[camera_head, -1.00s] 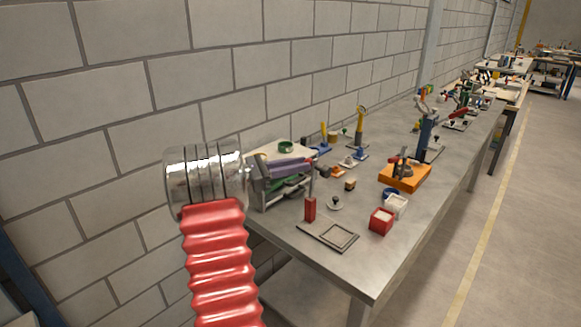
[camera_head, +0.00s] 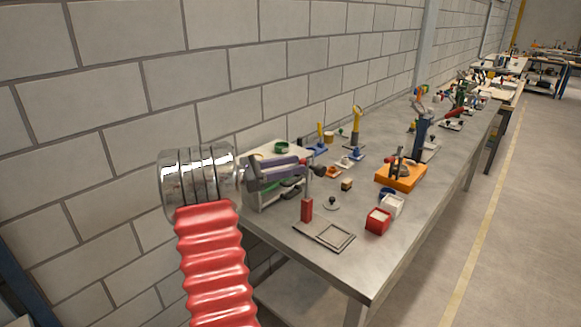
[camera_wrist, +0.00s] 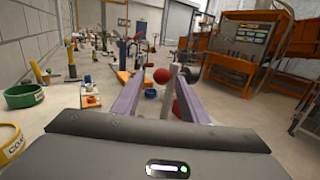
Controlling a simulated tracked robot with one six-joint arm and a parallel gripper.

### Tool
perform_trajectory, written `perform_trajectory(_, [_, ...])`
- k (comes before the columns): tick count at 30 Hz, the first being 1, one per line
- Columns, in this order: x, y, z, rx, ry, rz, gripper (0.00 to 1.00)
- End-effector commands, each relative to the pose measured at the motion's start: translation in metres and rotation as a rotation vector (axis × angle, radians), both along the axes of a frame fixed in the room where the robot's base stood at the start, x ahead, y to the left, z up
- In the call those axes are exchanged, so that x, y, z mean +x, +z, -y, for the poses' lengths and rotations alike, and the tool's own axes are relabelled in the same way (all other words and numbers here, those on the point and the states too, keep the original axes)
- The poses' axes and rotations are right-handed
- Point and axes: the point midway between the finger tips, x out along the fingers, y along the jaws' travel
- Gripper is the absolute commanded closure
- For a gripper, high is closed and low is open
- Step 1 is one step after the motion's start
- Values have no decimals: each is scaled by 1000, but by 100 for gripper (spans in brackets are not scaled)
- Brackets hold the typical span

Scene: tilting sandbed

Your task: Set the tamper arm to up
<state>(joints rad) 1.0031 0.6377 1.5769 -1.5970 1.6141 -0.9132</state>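My gripper (camera_head: 303,168) is at the near left end of the long metal bench, its purple fingers pointing right. The wrist view shows the fingers (camera_wrist: 160,78) apart. What looks like the tamper arm is a grey upright bar (camera_wrist: 172,92) with a dark round knob (camera_wrist: 190,72) at its top. In the head view, its red post (camera_head: 307,210) stands beside a flat square tray (camera_head: 325,236), and the dark knob (camera_head: 320,170) is just past the fingertips. The bar appears between the fingers, nearer the right one. I cannot tell whether they touch it.
A red box (camera_head: 377,221), a white box (camera_head: 392,206) and an orange base (camera_head: 401,178) stand to the right. The aisle (camera_head: 490,270) beyond the bench (camera_head: 320,265) is clear.

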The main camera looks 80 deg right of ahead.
Motion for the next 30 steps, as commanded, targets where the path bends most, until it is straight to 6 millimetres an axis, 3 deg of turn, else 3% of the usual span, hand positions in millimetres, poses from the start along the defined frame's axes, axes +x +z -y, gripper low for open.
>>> perform_trajectory(8, [21,-1,-12,0,3,0,60])
perform_trajectory(24, [99,-7,-59,1,2,0,60])
perform_trajectory(30, [116,-8,-69,0,1,0,60])
